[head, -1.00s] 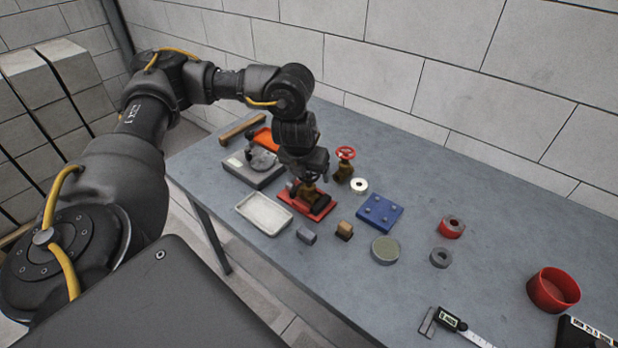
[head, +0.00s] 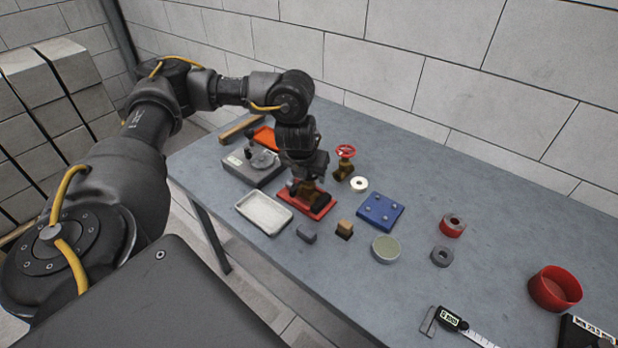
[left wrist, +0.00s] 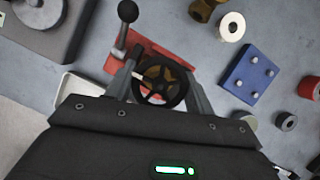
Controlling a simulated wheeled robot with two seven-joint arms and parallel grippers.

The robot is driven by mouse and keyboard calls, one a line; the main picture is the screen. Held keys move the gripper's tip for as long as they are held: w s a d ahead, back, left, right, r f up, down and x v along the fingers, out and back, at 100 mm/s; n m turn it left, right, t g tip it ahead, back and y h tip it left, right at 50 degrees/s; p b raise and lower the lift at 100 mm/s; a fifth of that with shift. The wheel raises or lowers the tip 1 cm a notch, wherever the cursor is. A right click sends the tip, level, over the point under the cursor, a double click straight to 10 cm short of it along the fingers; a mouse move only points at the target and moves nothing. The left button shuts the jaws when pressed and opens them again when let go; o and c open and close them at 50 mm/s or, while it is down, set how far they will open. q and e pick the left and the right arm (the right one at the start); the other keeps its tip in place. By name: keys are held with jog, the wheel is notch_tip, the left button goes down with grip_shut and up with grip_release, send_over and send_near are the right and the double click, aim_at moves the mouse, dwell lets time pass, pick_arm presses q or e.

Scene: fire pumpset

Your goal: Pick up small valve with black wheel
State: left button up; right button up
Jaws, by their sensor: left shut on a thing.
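The small valve's black wheel (left wrist: 162,82) shows between the two fingers of my left gripper (left wrist: 160,88) in the left wrist view. The gripper is shut on it from above. In the head view the left gripper (head: 304,180) is over the red tray (head: 322,209), and it hides most of the valve. I cannot tell whether the valve is clear of the tray. A dark handle with a round knob (left wrist: 127,12) rises beside the wheel over the red tray. My right gripper is not in view.
A brass valve with a red wheel (head: 345,153) stands just behind right.

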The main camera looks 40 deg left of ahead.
pick_arm(q)
grip_shut()
jog(key=shift+r, duration=0.1)
